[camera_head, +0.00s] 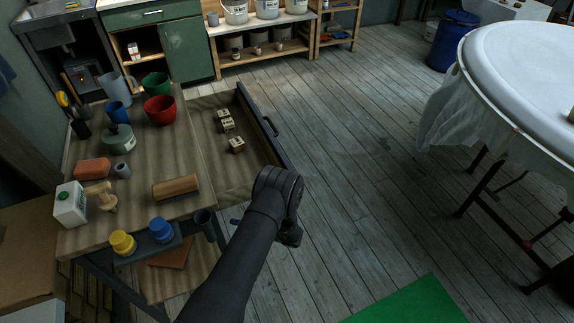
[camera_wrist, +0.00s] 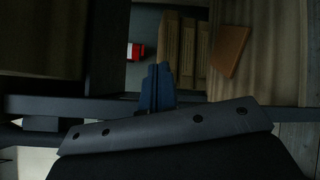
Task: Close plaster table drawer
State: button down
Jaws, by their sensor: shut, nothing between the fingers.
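The plaster table (camera_head: 140,165) stands at the left in the head view. Its drawer (camera_head: 232,182) is pulled out to the right, with a dark front panel and a handle (camera_head: 270,126). Several small pale blocks (camera_head: 236,145) lie in the drawer. My arm reaches up to the drawer's near front corner and hides part of it. My gripper's blue fingertips (camera_head: 234,221) show just left of my wrist, near the drawer's near side. In the wrist view the blue fingers (camera_wrist: 157,88) are together and empty, overlapping a dark bar. I cannot tell whether they touch it.
A brown board (camera_wrist: 230,51) lies below. The wooden floor (camera_head: 360,150) right of the drawer is clear.

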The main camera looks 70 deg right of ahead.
jog(key=s+r+n+g+y, duration=0.2)
jog(key=s+r+n+g, duration=0.2)
jog(key=s+n, duration=0.55)
jog(key=s+d+r+n+g+y, duration=0.1)
jog(key=s+d+r+n+g, duration=0.65)
jog(key=s+r+n, duration=0.45)
jog(key=d+r+g+h, duration=0.2)
jog(key=d+r+g, duration=0.2)
jog(key=d+r, duration=0.9)
jog(key=w+a+f, duration=0.1)
jog(key=w+f, duration=0.1)
jog(key=f, duration=0.3)
jog(key=w+a+f, duration=0.2)
jog(key=w+f, duration=0.1)
jog(key=f, duration=0.2)
jog(key=shift+a+f, duration=0.25)
jog(key=shift+f, duration=0.05)
jog(key=shift+w, duration=0.1)
